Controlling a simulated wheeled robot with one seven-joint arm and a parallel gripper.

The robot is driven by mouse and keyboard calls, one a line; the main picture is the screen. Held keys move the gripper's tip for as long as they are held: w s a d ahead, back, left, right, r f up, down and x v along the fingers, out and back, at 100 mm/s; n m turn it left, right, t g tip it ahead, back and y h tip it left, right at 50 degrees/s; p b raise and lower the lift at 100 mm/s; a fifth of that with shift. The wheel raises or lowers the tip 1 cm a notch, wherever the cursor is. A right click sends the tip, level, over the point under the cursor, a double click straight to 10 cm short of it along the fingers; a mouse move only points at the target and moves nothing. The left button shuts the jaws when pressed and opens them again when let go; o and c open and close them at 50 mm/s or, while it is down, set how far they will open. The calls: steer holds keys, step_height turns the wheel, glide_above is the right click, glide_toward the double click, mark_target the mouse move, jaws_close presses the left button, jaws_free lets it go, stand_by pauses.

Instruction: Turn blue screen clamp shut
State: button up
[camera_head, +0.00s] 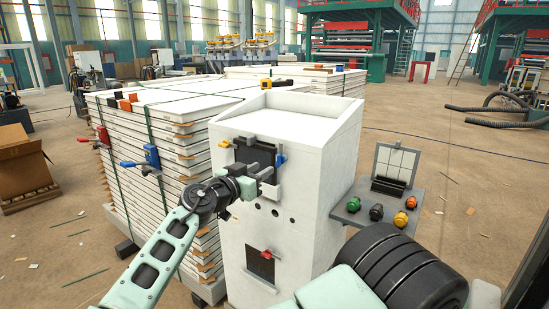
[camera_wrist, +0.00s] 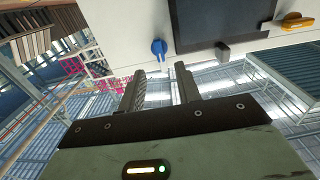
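The dark screen (camera_head: 254,155) sits in the upper front of the white machine and also shows in the wrist view (camera_wrist: 220,20). The blue screen clamp (camera_head: 280,159) is at its right edge. In the wrist view, the blue clamp (camera_wrist: 159,48) is at the left of the screen, just beyond my fingertips. A yellow-orange clamp (camera_head: 225,144) is on the screen's other side and also shows in the wrist view (camera_wrist: 294,22). My gripper (camera_head: 272,176) is just below the blue clamp. Its fingers (camera_wrist: 158,75) are apart, with nothing between them.
A red clamp (camera_head: 267,254) is on a lower dark screen. A side shelf (camera_head: 354,212) holds several coloured round parts and an upright framed screen (camera_head: 395,163). Stacked white panels (camera_head: 165,160) stand close on the left, with red and blue clamps on them.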

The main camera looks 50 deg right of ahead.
mark_target(276, 160)
steer(key=d, duration=0.2)
steer(key=d+p, duration=0.1)
steer(key=d, duration=0.4)
steer(key=shift+w+d+p, duration=0.2)
steer(key=shift+w+p, duration=0.1)
steer(key=shift+p, duration=0.1)
steer(key=c, duration=0.7)
